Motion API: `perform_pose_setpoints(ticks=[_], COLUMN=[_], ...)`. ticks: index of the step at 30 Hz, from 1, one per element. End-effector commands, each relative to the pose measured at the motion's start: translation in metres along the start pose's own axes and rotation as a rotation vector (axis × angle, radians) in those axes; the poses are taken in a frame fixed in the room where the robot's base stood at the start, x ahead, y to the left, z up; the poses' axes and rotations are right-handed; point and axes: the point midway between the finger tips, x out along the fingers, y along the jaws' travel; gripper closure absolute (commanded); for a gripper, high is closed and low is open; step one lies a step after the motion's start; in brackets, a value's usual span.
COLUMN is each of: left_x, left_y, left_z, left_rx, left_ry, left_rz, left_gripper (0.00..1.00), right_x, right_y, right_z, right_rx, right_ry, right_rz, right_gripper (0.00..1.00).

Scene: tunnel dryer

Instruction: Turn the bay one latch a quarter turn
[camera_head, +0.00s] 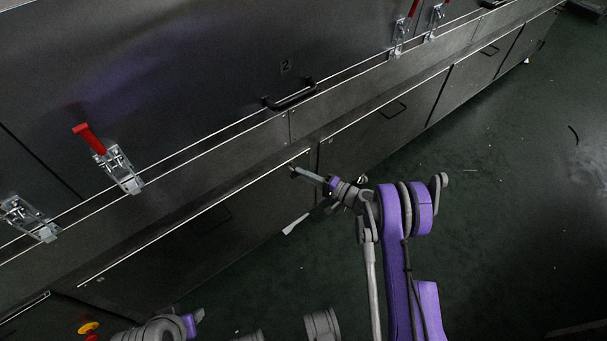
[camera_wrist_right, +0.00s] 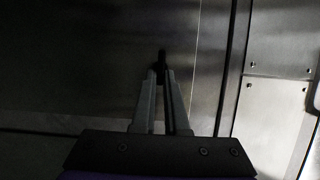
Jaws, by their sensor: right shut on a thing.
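My right gripper (camera_head: 303,174) reaches to the lower front of the grey dryer, beside the seam between two lower panels. In the right wrist view the two fingers of this gripper (camera_wrist_right: 162,80) are closed together on a small dark latch piece (camera_wrist_right: 162,57) that stands out at their tips. Most of this piece is hidden between the fingers, so its turn angle cannot be told. In the head view the gripper covers it. No bay one label is readable.
The upper door marked 2 (camera_head: 286,66) has a black handle (camera_head: 289,95). Red-handled toggle clamps (camera_head: 118,168) sit along the rail. Lower panels have dark handles (camera_head: 394,111). The green floor (camera_head: 490,200) is largely clear at the right.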

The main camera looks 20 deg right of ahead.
Motion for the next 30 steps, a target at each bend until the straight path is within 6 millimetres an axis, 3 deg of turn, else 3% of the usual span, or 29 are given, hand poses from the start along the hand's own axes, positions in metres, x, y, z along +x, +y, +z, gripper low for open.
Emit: perform_pose_setpoints(ticks=[6,7,12,23,30], left_x=[0.000,0.000,0.000,-0.001,-0.008], left_y=[0.000,0.000,0.000,0.000,0.000], left_z=[0.000,0.000,0.000,0.000,-0.001], left_rx=[0.000,0.000,0.000,0.000,0.000], left_ry=[0.000,0.000,0.000,0.000,-0.001], left_rz=[0.000,0.000,0.000,0.000,0.000], left_gripper=[0.58,0.58,0.58,0.58,0.58], right_x=[0.000,0.000,0.000,-0.006,-0.050], right_y=[0.000,0.000,0.000,0.000,-0.001], right_z=[0.000,0.000,0.000,0.000,-0.001], right_rx=[0.001,0.001,0.000,-0.001,-0.001], right_ry=[0.000,0.000,0.000,0.001,0.004], right_rz=[0.000,0.000,0.000,0.001,0.001], right_gripper=[1.00,0.85,0.59,0.59,0.59])
